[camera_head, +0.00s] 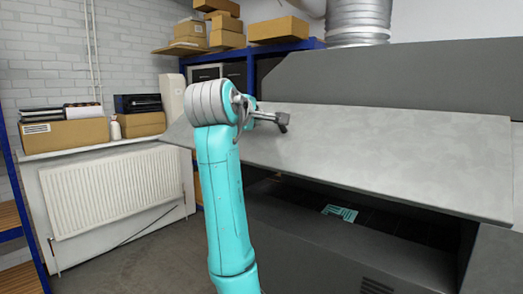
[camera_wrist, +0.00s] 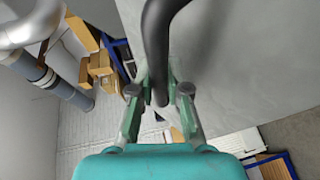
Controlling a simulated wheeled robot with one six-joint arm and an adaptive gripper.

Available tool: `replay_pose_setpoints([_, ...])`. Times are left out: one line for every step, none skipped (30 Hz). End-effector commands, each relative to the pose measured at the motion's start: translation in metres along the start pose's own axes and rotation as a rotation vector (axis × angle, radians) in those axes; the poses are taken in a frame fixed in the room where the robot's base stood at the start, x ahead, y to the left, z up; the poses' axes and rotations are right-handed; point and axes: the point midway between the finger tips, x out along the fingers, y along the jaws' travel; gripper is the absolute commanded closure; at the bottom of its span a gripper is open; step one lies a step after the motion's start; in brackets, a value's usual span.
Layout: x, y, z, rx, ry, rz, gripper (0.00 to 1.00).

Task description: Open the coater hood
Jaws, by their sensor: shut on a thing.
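The coater hood (camera_head: 400,150) is a wide light-grey panel on the dark coater (camera_head: 420,75). It is tilted and stands partly open, with a dark gap below its lower edge. My gripper (camera_head: 262,118) is at the hood's left part in the head view, partly hidden by my arm. In the wrist view my gripper (camera_wrist: 159,92) has its fingers on both sides of a dark curved handle (camera_wrist: 158,45), shut on it. The hood's grey face (camera_wrist: 225,60) fills the right of that view.
A teal patterned piece (camera_head: 340,212) lies in the dark opening under the hood. A radiator (camera_head: 112,192) and a ledge with boxes (camera_head: 65,134) are at the left wall. Blue shelving with cartons (camera_head: 278,29) stands behind. Floor at the left front is clear.

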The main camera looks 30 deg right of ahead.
Motion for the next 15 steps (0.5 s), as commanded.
replay_pose_setpoints([-0.002, 0.017, -0.002, 0.003, 0.0, 0.005, 1.0])
replay_pose_setpoints([-0.002, 0.024, -0.003, 0.002, 0.0, 0.004, 1.0])
replay_pose_setpoints([-0.002, 0.034, -0.004, 0.003, 0.0, 0.004, 1.0])
replay_pose_setpoints([-0.002, 0.04, -0.005, 0.002, 0.0, 0.004, 1.0])
replay_pose_setpoints([-0.002, 0.047, -0.005, 0.002, -0.001, 0.003, 1.0])
replay_pose_setpoints([-0.002, 0.055, -0.005, 0.002, -0.001, 0.003, 1.0])
replay_pose_setpoints([-0.002, 0.061, -0.006, 0.002, -0.001, 0.003, 1.0])
replay_pose_setpoints([-0.002, 0.066, -0.006, 0.002, -0.001, 0.003, 1.0])
replay_pose_setpoints([-0.002, 0.074, -0.006, 0.002, -0.001, 0.002, 1.0])
replay_pose_setpoints([-0.002, 0.079, -0.006, 0.002, -0.001, 0.002, 1.0])
replay_pose_setpoints([-0.002, 0.085, -0.006, 0.002, -0.001, 0.003, 1.0])
replay_pose_setpoints([-0.002, 0.091, -0.006, 0.002, -0.002, 0.002, 1.0])
replay_pose_setpoints([-0.002, 0.096, -0.006, 0.002, -0.001, 0.003, 1.0])
replay_pose_setpoints([-0.002, 0.101, -0.006, 0.002, -0.002, 0.002, 1.0])
replay_pose_setpoints([-0.001, 0.107, -0.006, 0.008, -0.002, -0.011, 1.0])
